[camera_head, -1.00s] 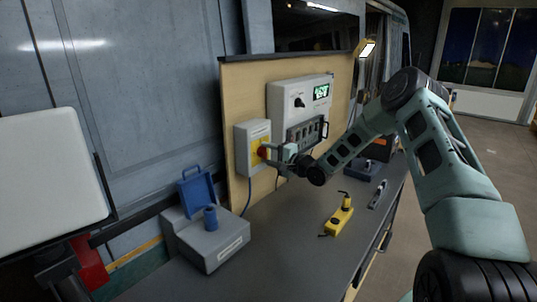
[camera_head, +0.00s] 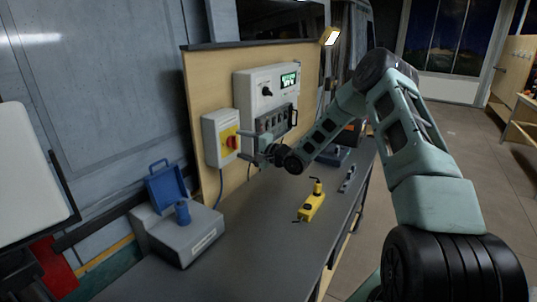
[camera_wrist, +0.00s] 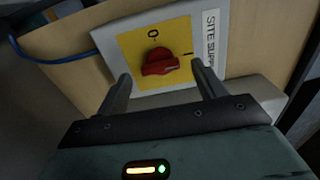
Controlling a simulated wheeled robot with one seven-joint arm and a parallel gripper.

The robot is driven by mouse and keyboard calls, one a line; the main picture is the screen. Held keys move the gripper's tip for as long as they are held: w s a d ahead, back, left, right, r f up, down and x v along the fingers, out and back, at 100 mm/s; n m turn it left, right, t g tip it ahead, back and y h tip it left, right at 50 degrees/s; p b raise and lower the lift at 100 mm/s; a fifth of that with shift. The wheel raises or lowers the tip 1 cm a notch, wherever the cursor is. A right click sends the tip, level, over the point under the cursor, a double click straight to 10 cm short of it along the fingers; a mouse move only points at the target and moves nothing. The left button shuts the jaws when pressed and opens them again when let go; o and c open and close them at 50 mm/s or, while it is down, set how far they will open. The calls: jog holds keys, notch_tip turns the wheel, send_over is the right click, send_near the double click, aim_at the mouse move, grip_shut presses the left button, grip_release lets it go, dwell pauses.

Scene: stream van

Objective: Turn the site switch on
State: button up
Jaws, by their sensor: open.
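The site switch is a grey box (camera_head: 213,140) with a yellow plate and a red rotary knob (camera_head: 232,142), on the wooden board. In the wrist view, the red knob (camera_wrist: 160,63) sits on the yellow plate (camera_wrist: 133,45) with O and I marks. Its bar lies roughly sideways in the picture, with its right end toward the I. A label (camera_wrist: 211,35) beside it reads "SITE SUPP", the rest cut off. My gripper (camera_wrist: 161,72) is open and empty. Its fingers show either side of the knob, apart from it. In the head view my gripper (camera_head: 251,156) is just in front of the switch.
A white panel (camera_head: 258,84) with a small knob and lit display is above right of the switch. A grey box with an open blue lid (camera_head: 166,187) stands below left on the bench.

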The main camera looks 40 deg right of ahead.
jog(key=b+v, duration=0.3)
jog(key=v, duration=1.2)
